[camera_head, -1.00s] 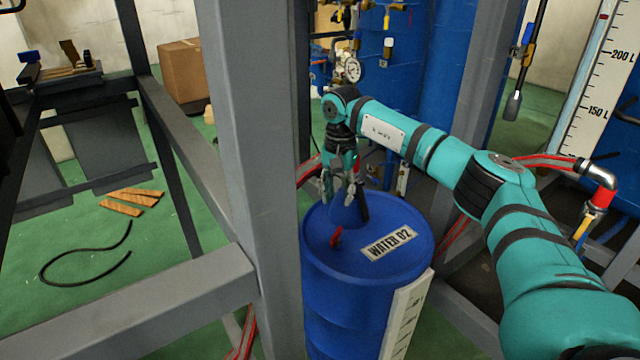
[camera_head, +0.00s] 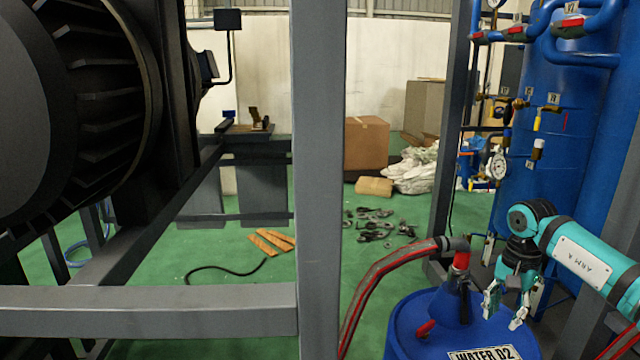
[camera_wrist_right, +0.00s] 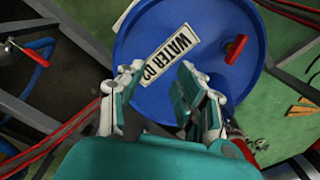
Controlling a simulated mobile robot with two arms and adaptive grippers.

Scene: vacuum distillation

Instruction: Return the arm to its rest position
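My right arm (camera_head: 585,258) is teal and comes in from the right edge in the head view. Its gripper (camera_head: 505,310) points down over the blue drum (camera_head: 408,335), labelled WATER 02. The gripper is open and empty, with its fingers apart beside the blue funnel (camera_head: 452,303). In the right wrist view the gripper (camera_wrist_right: 158,82) also shows open, with the drum (camera_wrist_right: 205,30) and its label (camera_wrist_right: 168,55) beyond the fingertips. I cannot tell the exact gap to the drum. My left gripper is in neither current view.
A red-and-grey hose (camera_head: 385,268) curves to a red fitting (camera_head: 461,261) above the funnel. A grey post (camera_head: 318,180) and beam (camera_head: 150,312) stand left of the drum. Blue tanks with pipes and a gauge (camera_head: 497,166) are behind the arm. A cardboard box (camera_head: 366,143) stands farther back.

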